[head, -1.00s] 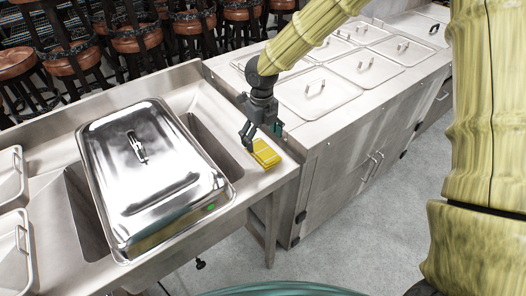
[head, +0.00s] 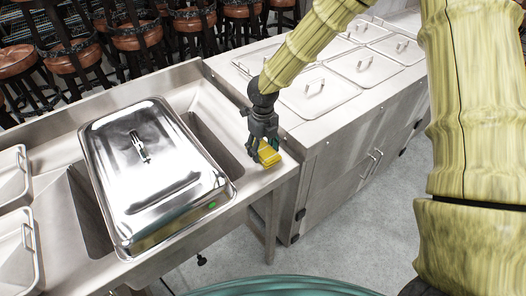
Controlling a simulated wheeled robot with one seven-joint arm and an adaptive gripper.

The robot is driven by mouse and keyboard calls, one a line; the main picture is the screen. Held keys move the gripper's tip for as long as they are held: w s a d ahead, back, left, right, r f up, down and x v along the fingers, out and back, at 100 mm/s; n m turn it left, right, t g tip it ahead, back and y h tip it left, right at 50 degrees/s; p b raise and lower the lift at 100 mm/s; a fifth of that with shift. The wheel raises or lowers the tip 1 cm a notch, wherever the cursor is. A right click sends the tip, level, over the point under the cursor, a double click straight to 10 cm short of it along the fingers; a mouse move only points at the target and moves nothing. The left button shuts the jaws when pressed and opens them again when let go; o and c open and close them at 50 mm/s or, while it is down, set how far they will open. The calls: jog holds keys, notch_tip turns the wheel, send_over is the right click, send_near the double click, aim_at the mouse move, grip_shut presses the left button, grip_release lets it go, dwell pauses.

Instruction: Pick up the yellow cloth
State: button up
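The yellow cloth (head: 269,156) lies on the steel counter (head: 240,182) near its right end, close to the front edge. It looks like a small folded pad. My gripper (head: 262,151) points down at the cloth, with one finger at its left side and the other partly hidden behind it. The fingers are at the cloth's height and overlap its upper left part in the picture. Whether they press on the cloth is too small to tell.
A large steel chafing dish with a lid (head: 152,172) stands left of the cloth, over the sink basin. A higher counter with several lidded pans (head: 318,92) adjoins on the right. Stools (head: 135,36) stand behind. Bare counter lies just behind the cloth.

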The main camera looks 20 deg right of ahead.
aim_at(263, 149)
jog(key=shift+c, duration=0.2)
notch_tip(263, 149, up, 10)
jog(key=b, duration=0.2)
dwell(0.5)
jog(key=o, duration=0.4)
jog(key=c, duration=0.3)
